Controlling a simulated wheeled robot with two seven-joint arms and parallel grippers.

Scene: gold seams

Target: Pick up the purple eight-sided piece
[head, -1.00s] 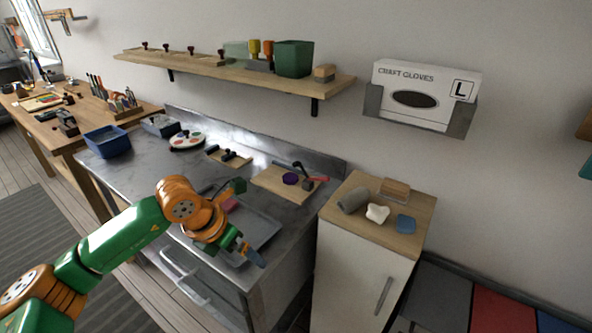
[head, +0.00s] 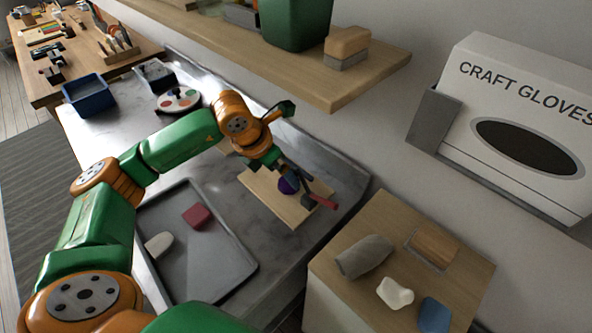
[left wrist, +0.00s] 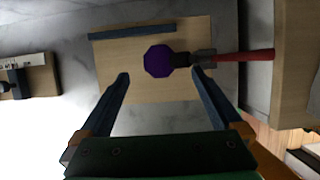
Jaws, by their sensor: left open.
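The purple eight-sided piece (left wrist: 158,62) lies on a light wooden board (left wrist: 110,72). In the head view the piece (head: 288,184) shows partly behind my left gripper (head: 291,176), on the board (head: 262,200). In the left wrist view my left gripper (left wrist: 160,76) is open. Its two fingers point toward the piece, with the piece ahead of and between the fingertip lines. Nothing is held. My right gripper is in neither view.
A red-handled tool (left wrist: 245,55) lies right beside the piece, its dark head close to it. A dark blue bar (left wrist: 132,32) lies along the board's far edge. A grey tray (head: 235,262) holds a red block (head: 197,216) and a pale piece (head: 159,245). A shelf (head: 350,78) overhangs behind.

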